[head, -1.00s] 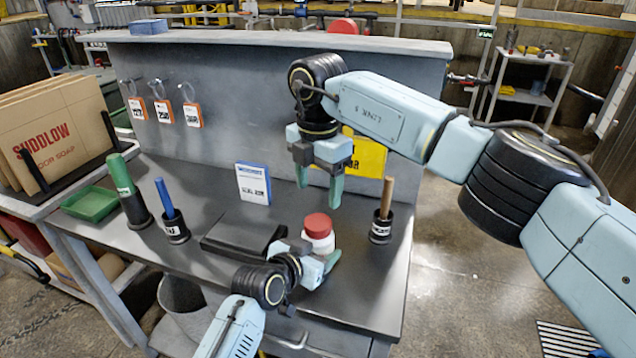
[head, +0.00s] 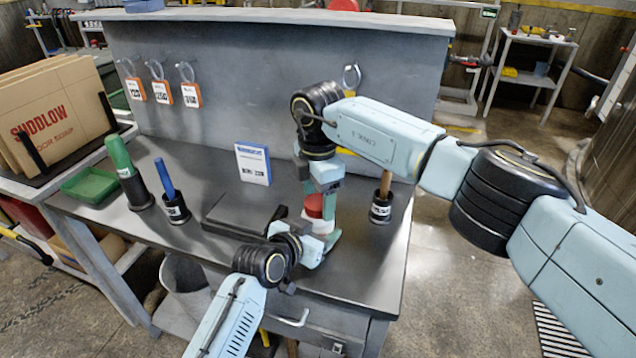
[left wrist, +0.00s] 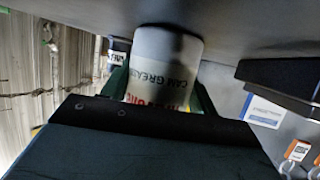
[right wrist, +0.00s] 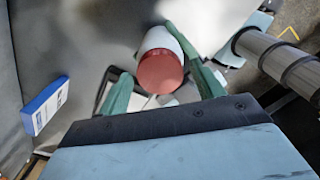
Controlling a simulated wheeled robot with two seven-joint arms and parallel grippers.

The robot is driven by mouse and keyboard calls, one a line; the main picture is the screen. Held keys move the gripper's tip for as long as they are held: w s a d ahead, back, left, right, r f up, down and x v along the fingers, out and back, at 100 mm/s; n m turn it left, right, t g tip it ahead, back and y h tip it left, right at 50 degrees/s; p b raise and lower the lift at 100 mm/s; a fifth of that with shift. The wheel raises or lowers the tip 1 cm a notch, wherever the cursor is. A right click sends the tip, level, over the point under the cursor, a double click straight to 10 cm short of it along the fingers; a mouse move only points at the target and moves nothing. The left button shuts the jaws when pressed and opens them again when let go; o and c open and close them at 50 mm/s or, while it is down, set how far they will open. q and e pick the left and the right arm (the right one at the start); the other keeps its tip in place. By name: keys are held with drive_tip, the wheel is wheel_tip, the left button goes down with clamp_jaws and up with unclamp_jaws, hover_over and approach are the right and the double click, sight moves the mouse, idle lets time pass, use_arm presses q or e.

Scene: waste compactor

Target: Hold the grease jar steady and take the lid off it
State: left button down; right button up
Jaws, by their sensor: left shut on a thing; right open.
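The grease jar is a white jar (left wrist: 155,85) with "CAM GREASE" lettering, standing on the grey bench. Its red lid (head: 314,205) is on top and also shows in the right wrist view (right wrist: 160,72). My left gripper (head: 318,240) is shut on the jar's body, with a green finger at either side in the left wrist view. My right gripper (right wrist: 162,92) is open above the jar and points down. Its green fingers stand on either side of the lid, apart from it in the right wrist view. In the head view they partly hide the lid.
A black holder with a wooden-handled tool (head: 382,205) stands close right of the jar. A dark flat block (head: 245,213) lies to its left, and a blue-and-white card (head: 253,163) stands behind. The green tray (head: 90,185) and two more holders are farther left.

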drive_tip(key=shift+f, duration=0.15)
drive_tip(key=c, duration=1)
drive_tip(key=n, duration=0.4)
drive_tip(key=shift+n, duration=0.3)
drive_tip(key=n, duration=0.3)
drive_tip(key=shift+n, duration=0.4)
drive_tip(key=n, duration=0.3)
drive_tip(key=shift+n, duration=0.4)
drive_tip(key=n, duration=0.4)
drive_tip(key=o, duration=1.1)
